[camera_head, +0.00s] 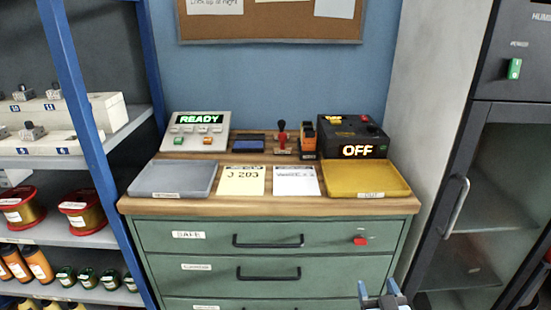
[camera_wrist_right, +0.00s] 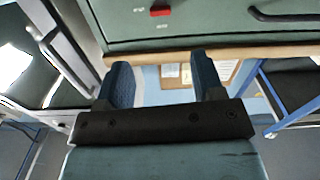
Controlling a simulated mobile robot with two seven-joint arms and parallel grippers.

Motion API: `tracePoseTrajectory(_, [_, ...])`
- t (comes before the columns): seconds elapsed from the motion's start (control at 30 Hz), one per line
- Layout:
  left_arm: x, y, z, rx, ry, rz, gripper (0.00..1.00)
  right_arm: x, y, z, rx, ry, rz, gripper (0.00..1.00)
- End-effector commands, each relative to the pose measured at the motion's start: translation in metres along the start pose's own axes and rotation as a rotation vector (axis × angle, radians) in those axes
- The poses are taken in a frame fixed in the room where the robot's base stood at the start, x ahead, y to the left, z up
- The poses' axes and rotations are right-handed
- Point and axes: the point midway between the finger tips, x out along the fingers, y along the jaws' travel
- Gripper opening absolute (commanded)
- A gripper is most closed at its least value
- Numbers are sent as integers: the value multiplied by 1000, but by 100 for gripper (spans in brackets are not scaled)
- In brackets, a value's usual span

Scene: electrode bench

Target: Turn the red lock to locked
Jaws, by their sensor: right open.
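The red lock (camera_head: 360,241) is a small red knob on the right side of the top green drawer (camera_head: 210,240), labelled SAFE. It also shows in the right wrist view (camera_wrist_right: 160,11), near the top edge, beyond the fingers. Its small side markings are too blurred to read. My right gripper (camera_head: 381,290) is at the bottom of the head view, below and a little right of the lock and apart from it. In the right wrist view its two blue fingers (camera_wrist_right: 160,85) are spread with nothing between them. My left gripper is not in view.
The wooden bench top (camera_head: 230,206) carries a grey tray (camera_head: 172,192), a yellow tray (camera_head: 366,193), papers, a READY box (camera_head: 199,141) and an OFF box (camera_head: 355,149). A blue-framed shelf (camera_head: 85,110) stands left, a dark cabinet (camera_head: 480,200) right. Drawer handles (camera_head: 268,246) stick out in front.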

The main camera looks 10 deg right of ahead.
Motion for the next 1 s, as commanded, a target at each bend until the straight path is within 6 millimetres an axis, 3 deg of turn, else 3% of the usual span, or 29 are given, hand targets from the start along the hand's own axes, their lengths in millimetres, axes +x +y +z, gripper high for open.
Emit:
tracePoseTrajectory(0.17, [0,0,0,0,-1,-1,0,-15,-13,10,7,-63,-39,62])
tracePoseTrajectory(0.4, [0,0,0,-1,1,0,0,-76,-68,41,17,-287,-237,62])
tracePoseTrajectory(0.63, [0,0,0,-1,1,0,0,-130,-112,54,25,-421,-446,62])
tracePoseTrajectory(0.77, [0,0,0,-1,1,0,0,-161,-134,54,37,-469,-566,62])
tracePoseTrajectory(0.83, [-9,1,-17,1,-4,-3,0,-160,-132,35,31,-471,-567,62])
tracePoseTrajectory(1.0, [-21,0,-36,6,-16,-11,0,-160,-127,14,20,-481,-558,62])
